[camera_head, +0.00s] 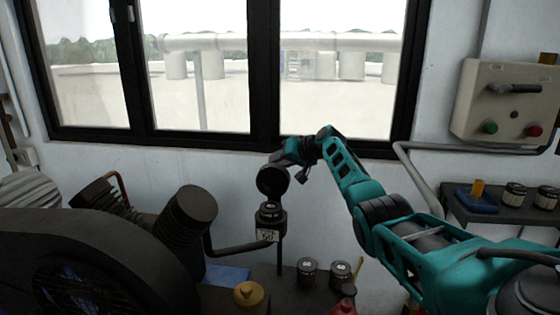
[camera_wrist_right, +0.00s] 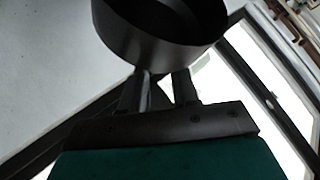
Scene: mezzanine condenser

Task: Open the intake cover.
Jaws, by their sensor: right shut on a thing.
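The intake cover (camera_head: 272,181) is a dark round cap, tilted up on edge above the intake (camera_head: 270,222), a small dark cylinder with a pale label on its front. The intake's top shows uncovered below the cap. My right gripper (camera_head: 284,160) reaches in from the right and is shut on the cover at its upper side. In the right wrist view the cover (camera_wrist_right: 160,35) is a dark open ring at the fingertips, and the fingers (camera_wrist_right: 158,90) meet its wall. My left gripper is not in view.
A dark pipe (camera_head: 240,248) runs from the intake to the condenser machinery (camera_head: 90,260) at left. Jars (camera_head: 307,271) and a yellow-topped item (camera_head: 248,294) stand on the bench below. A control box (camera_head: 508,103) hangs on the wall at right, above a shelf with more jars.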

